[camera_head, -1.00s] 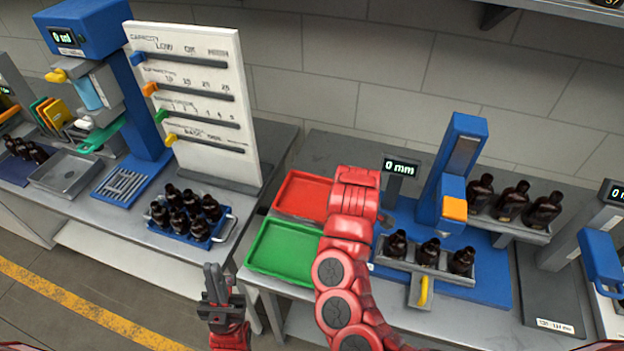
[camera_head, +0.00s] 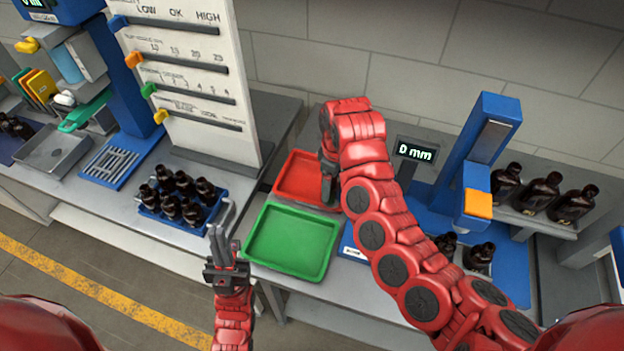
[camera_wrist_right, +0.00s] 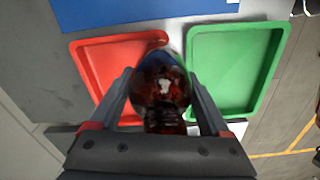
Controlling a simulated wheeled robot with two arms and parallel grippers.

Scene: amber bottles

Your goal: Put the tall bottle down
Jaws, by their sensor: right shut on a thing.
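The tall bottle (camera_wrist_right: 158,85), dark amber glass, is held between the two fingers of my right gripper (camera_wrist_right: 160,100) in the right wrist view. It overlaps the inner edge of the red tray (camera_wrist_right: 92,66), beside the green tray (camera_wrist_right: 237,65). Its height above them is hard to tell. In the head view, my right gripper (camera_head: 329,188) points down at the right part of the red tray (camera_head: 297,180); the bottle is mostly hidden there. The green tray (camera_head: 291,243) is empty. My left gripper (camera_head: 222,240) is open and empty, left of the green tray.
A blue crate (camera_head: 190,222) of several amber bottles stands left of the trays. A blue gauge (camera_head: 485,150) with a "0 mm" display (camera_head: 415,152) stands to the right, bottles in front.

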